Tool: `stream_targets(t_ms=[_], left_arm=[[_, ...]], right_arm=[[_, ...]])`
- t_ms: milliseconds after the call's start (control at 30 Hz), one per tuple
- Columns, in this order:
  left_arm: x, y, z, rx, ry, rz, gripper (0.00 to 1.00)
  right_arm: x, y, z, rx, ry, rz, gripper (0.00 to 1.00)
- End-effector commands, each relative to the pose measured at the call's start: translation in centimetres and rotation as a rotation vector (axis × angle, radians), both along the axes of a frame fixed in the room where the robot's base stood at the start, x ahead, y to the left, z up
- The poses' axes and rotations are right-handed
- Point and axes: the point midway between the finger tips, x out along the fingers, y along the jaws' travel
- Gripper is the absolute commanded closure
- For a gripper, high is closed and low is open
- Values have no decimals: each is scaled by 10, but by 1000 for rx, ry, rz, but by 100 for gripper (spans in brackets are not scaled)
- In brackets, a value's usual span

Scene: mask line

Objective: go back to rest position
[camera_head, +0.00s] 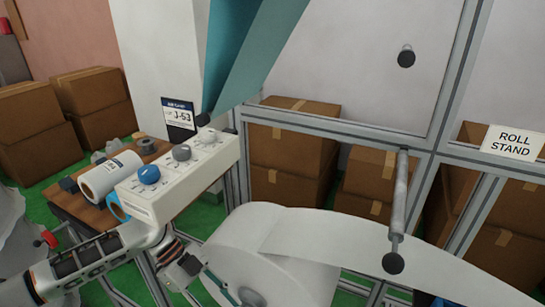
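My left arm comes in from the lower left. Its gripper (183,270) is at the lower middle-left, below the white control box (190,172) and beside the left edge of the large white roll (275,255). The fingers are small and partly overlapped in this view, so I cannot tell whether they are open or shut, or whether they touch the roll. I see no object held in them. My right arm and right gripper are out of view.
The control box carries a blue knob (149,174) and a grey knob (182,152). A smaller roll (110,177) lies on a wooden table (78,208). A white web runs right past a post (398,205). Cardboard boxes (290,135) stand behind the metal frame.

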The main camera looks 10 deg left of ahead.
Motion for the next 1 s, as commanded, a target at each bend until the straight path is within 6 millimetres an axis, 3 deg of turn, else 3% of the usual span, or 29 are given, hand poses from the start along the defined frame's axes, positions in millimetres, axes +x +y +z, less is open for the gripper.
stream_targets(t_ms=[233,400,567,767,867,1000], left_arm=[[-42,-33,-47,68,-33,6,65],[-70,-57,-80,138,-103,103,65],[-84,-63,-96,202,-168,269,65],[-95,-36,-104,307,-230,558,65],[-103,-4,-104,382,-254,728,65],[-122,56,-99,509,-287,967,65]], right_arm=[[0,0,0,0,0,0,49],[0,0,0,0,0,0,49],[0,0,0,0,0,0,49],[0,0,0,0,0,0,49],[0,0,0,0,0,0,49],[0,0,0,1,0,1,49]])
